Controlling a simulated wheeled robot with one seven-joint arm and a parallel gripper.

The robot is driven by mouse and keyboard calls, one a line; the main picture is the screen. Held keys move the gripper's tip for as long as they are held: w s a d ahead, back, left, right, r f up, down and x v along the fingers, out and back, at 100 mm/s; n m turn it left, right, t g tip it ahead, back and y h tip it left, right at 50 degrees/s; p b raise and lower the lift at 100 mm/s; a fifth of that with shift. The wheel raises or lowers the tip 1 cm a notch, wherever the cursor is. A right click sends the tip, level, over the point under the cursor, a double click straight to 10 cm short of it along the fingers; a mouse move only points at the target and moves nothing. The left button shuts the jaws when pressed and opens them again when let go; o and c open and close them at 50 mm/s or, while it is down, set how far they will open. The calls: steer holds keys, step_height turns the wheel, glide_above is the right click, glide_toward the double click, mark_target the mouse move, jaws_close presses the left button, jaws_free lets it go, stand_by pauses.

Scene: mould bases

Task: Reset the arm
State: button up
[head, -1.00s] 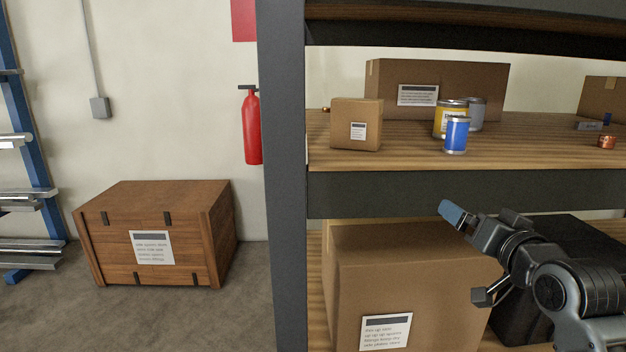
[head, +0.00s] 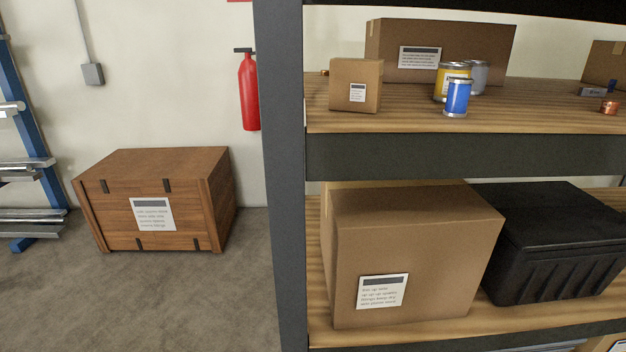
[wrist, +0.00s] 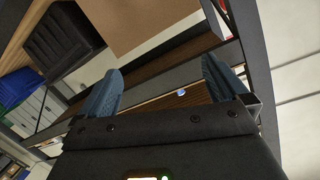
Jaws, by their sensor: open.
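My gripper (wrist: 163,92) shows in the wrist view with its two blue fingers spread wide apart. It is open and nothing is between the fingers. The wrist view is tilted, and the shelf rack (wrist: 185,75) shows beyond the fingers. My arm and gripper are out of the head view now.
The shelf rack's grey post (head: 283,180) stands mid-view. Its upper board holds a blue can (head: 457,98), a yellow can (head: 440,82) and boxes. Below are a large carton (head: 410,240) and a black case (head: 555,245). A wooden crate (head: 155,200) stands on open floor at left.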

steer(key=s+d+r+n, duration=0.1)
steer(key=s+r+n, duration=0.1)
steer(key=s, duration=0.7)
steer(key=s+d+r+n+g, duration=0.1)
steer(key=s+d+r+n, duration=0.1)
steer(key=s, duration=0.7)
steer(key=shift+y, duration=0.4)
